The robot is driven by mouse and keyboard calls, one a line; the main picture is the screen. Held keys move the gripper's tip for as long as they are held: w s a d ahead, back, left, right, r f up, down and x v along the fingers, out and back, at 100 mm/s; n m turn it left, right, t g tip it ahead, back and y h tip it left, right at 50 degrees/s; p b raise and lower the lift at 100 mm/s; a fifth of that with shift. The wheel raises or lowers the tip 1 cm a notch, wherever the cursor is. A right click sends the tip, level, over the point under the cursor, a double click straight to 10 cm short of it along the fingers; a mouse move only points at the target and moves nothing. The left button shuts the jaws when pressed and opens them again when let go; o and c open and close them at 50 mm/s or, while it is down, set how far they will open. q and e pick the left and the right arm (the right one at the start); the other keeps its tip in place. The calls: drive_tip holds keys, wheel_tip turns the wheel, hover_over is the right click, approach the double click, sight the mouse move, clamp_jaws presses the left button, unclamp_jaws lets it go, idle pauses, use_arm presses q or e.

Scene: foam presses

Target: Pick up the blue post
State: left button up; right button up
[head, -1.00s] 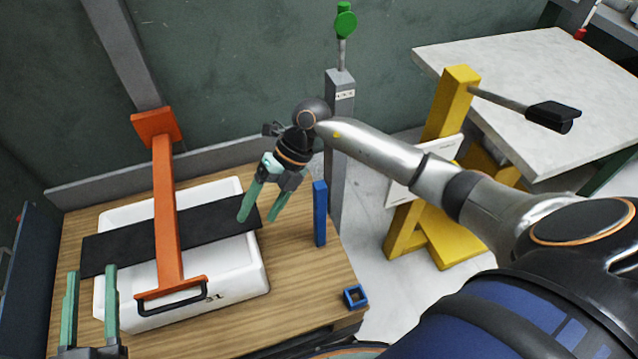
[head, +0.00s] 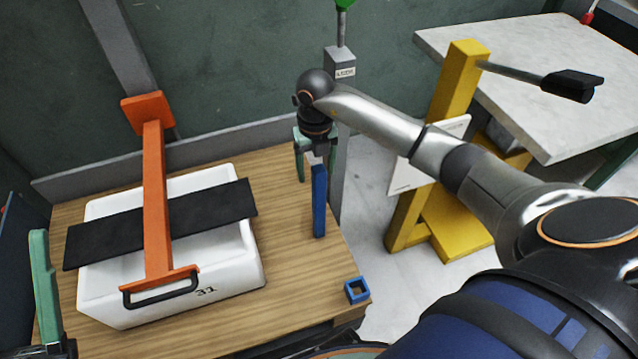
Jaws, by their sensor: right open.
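The blue post (head: 319,203) stands upright on the wooden table near its right edge. My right gripper (head: 316,172) is open above the post and points down. Its green fingers are on either side of the post's top, one to the left and one to the right, the right one partly behind the post's line. I cannot tell whether they touch it. My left gripper (head: 46,290) shows only in part at the lower left, with one green finger in view, away from the post.
A white bin (head: 225,284) marked 31 stands on the table (head: 290,275), with a black strip (head: 213,208) and an orange handled bar (head: 156,205) across it. A small blue square socket (head: 357,290) sits at the table's front right corner. A grey pillar and yellow stand (head: 440,130) are to the right.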

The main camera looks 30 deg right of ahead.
sight(319, 182)
drive_tip(key=shift+f, duration=0.5)
drive_tip(key=shift+d+f+b, duration=0.2)
drive_tip(key=shift+f+b, duration=0.25)
drive_tip(key=shift+f, duration=0.15)
wheel_tip(319, 182, down, 3)
drive_tip(key=shift+d+f+b, duration=0.15)
drive_tip(key=shift+b, duration=0.4)
use_arm(q)
drive_tip(key=shift+s+d+m+h, duration=0.15)
drive_tip(key=shift+s+m+h, duration=0.5)
drive_tip(key=shift+h, duration=0.35)
use_arm(e)
drive_tip(key=shift+c, duration=0.3)
use_arm(q)
drive_tip(key=shift+f, duration=0.1)
use_arm(e)
clamp_jaws()
